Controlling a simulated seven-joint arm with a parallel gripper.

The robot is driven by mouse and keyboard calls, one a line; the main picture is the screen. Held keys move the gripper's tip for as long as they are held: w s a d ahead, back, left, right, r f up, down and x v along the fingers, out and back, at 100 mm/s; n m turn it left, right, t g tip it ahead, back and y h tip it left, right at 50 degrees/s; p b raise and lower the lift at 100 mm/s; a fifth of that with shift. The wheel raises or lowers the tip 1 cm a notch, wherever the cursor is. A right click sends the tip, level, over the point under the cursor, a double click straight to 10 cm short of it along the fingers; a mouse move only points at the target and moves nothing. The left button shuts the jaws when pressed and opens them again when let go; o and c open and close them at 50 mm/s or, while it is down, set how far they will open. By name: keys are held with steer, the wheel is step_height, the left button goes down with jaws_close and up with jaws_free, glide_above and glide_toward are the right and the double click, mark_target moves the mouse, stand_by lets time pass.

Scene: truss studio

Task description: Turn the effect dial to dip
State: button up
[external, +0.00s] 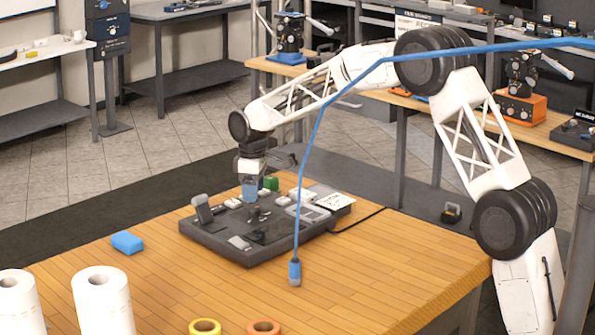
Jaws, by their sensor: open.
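A dark grey control panel (232,253) lies on the wooden table, with several small switches, knobs and light-coloured keys on its top. My gripper (250,200) points down over the back-left part of the panel, with bluish fingers close above its surface. It is open. Whether the fingers touch or straddle a control cannot be told at this size. The effect dial and its labels cannot be made out; part of the panel is hidden behind my gripper. A small dark control (257,215) sits just below the fingertips.
A blue block (127,242) lies left of the panel. Two white rolls (102,300) stand at the front left, with yellow (205,327) and orange (264,327) tape rolls at the front edge. A blue cable (309,150) hangs in front of the panel.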

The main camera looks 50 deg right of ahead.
mark_target(254, 207)
steer(key=shift+f, duration=2.45)
steer(key=shift+c, duration=0.3)
steer(key=c, duration=0.9)
steer(key=shift+o, duration=0.2)
